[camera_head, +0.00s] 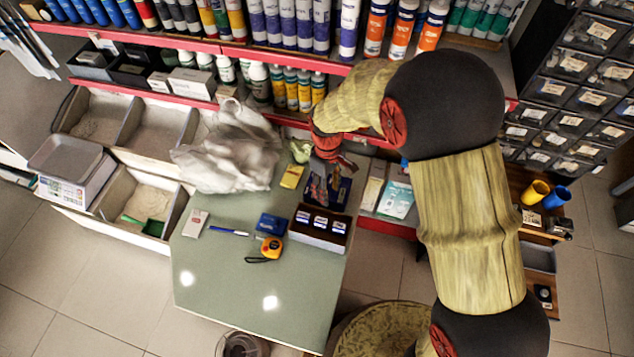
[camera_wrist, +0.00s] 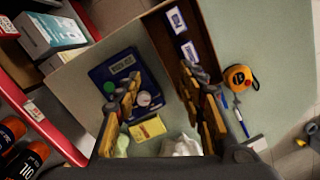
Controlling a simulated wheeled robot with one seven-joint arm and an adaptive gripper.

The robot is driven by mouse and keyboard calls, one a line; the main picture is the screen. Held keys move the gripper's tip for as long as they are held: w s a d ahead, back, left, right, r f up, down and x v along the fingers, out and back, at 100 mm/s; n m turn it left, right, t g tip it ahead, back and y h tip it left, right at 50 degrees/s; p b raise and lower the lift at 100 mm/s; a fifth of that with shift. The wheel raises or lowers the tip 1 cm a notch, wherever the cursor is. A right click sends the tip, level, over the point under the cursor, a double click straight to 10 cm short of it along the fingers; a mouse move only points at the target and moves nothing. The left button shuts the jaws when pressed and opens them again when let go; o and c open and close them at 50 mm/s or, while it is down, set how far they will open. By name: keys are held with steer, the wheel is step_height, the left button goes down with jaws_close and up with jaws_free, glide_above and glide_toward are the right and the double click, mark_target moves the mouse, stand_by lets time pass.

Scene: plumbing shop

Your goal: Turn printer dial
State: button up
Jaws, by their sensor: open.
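A dark blue device, seemingly the printer (camera_wrist: 112,72), lies on the green counter in the wrist view, with a pale label and a green round button. A small whitish round part, likely the dial (camera_wrist: 144,98), shows beside my left finger. My gripper (camera_wrist: 163,90) is open above the counter, its two fingers spread and nothing held between them. In the head view my gripper (camera_head: 322,182) hangs over the blue printer (camera_head: 340,192) and hides part of it; the dial cannot be made out there. Whether a finger touches the dial, I cannot tell.
A dark box with white-labelled packs (camera_head: 318,228) stands close in front of the printer. A yellow packet (camera_head: 292,177), an orange tape measure (camera_head: 271,248) and a blue pen (camera_head: 228,232) lie nearby. Shelves of bottles stand behind. The counter's front (camera_head: 235,285) is clear.

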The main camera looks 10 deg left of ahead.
steer(key=w+a+n, duration=0.1)
steer(key=w, duration=0.1)
steer(key=w+a+n, duration=0.1)
steer(key=w, duration=0.1)
steer(key=w+a+f+n+t, duration=0.1)
steer(key=w, duration=0.1)
steer(key=shift+a+f+n+y, duration=0.1)
steer(key=shift+a+n+y, duration=0.2)
steer(key=shift+a, duration=0.1)
steer(key=shift+w+a+n, duration=0.1)
steer(key=shift+w+n, duration=0.05)
steer(key=shift+n, duration=0.45)
steer(key=shift+f, duration=0.3)
step_height(320, 180, down, 7)
steer(key=shift+b, duration=0.75)
steer(key=c, duration=0.3)
jaws_close()
